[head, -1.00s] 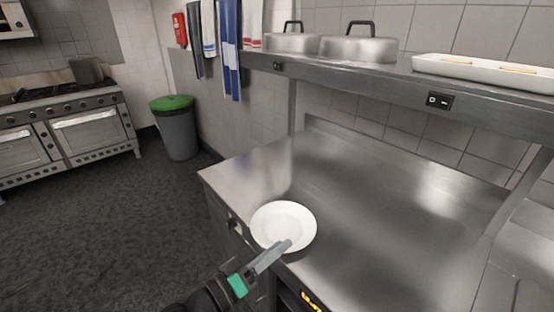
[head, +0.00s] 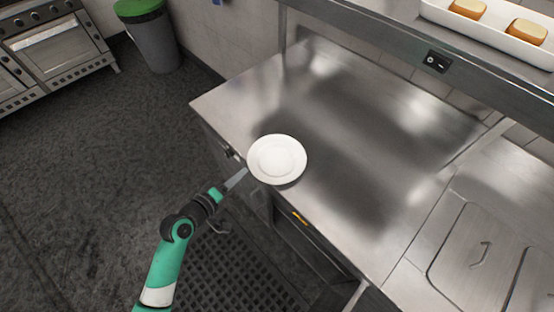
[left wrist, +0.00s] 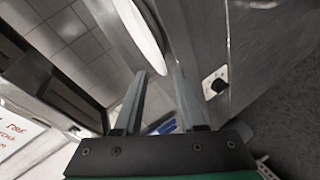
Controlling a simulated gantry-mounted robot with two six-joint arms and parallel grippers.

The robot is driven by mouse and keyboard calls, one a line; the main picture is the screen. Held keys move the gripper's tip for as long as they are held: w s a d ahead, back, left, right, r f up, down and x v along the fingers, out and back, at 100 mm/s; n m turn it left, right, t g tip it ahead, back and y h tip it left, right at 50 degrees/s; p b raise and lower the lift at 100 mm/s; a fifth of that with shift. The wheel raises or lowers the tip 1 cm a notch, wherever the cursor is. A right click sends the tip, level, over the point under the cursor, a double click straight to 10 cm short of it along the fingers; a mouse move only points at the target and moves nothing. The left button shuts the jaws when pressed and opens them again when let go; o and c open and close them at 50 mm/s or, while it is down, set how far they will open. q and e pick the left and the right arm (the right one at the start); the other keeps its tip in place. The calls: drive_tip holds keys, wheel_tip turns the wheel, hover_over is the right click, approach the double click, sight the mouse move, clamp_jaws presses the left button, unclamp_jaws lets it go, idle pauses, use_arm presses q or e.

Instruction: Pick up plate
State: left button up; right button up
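A white round plate (head: 277,159) lies near the front left edge of the steel counter (head: 345,130). My left gripper (head: 243,172) is in front of the counter edge, with its fingertips close to the plate's left rim in the head view. In the left wrist view, the two fingers of my left gripper (left wrist: 160,75) stand apart with an empty gap between them. The plate (left wrist: 146,32) shows there edge-on, just beyond the fingertips; I cannot tell whether a finger touches it. My right gripper is not in view.
A shelf above the counter's back holds a white tray (head: 495,38) with bread-like pieces. Steel lids (head: 480,250) are set in the counter at right. A bin with a green lid (head: 140,10) and ovens (head: 55,45) stand far left. The counter around the plate is clear.

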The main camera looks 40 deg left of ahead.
use_arm(q)
drive_tip(key=x, duration=0.2)
drive_tip(key=b+x, duration=0.1)
drive_tip(key=x, duration=0.2)
drive_tip(key=shift+w+a+f+b, duration=0.1)
drive_tip(key=shift+w+f+b, duration=0.15)
drive_tip(key=shift+f+b, duration=0.2)
clamp_jaws()
idle(1.1)
